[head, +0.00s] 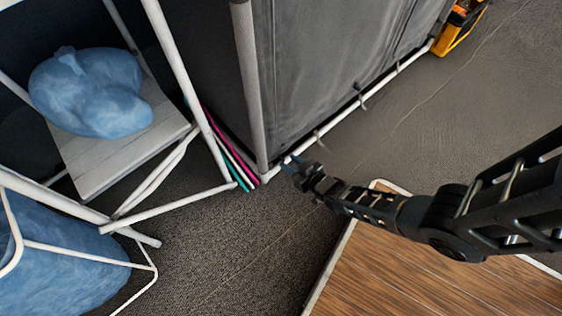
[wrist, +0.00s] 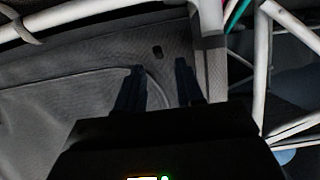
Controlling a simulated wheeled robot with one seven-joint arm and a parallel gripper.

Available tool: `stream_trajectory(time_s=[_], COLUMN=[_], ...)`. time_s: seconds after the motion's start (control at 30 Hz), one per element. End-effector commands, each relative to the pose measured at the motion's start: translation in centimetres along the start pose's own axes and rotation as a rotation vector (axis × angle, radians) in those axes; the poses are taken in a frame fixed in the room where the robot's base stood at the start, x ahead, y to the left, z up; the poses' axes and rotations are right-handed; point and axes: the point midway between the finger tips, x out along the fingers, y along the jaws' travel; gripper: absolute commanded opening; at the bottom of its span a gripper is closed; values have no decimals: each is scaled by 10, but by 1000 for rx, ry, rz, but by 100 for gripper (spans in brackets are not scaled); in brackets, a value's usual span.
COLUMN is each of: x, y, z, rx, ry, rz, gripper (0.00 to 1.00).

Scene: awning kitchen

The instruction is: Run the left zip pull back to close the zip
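The grey fabric front (head: 330,60) of a white-framed cabinet hangs at the top centre of the head view. It fills the left of the wrist view (wrist: 60,95), with a curved seam running across it. A small dark tab (wrist: 157,51), which looks like a zip pull, shows just beyond my fingertips; I cannot tell whether it is the left one. My gripper (wrist: 160,66) is open, its two fingers apart on either side of the line to the tab. In the head view my gripper (head: 292,166) is by the cabinet's lower front corner. No zip pull can be made out there.
A white-framed rack (head: 130,150) with a blue bundle (head: 90,92) stands left. Coloured rods (head: 232,160) lean between rack and cabinet. A wooden tabletop (head: 400,265) is at lower right. An orange container (head: 458,28) is at top right. Grey floor (head: 430,120) is clear at right.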

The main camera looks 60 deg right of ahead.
Motion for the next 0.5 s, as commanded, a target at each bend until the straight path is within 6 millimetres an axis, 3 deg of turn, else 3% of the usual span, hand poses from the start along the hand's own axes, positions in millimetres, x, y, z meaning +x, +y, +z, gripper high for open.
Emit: stream_trajectory(time_s=[0.2, 0.5], x=[30, 40], y=[-1, 0], z=[4, 0], rx=[1, 0], ry=[1, -1], rz=[-2, -1], gripper=[37, 37])
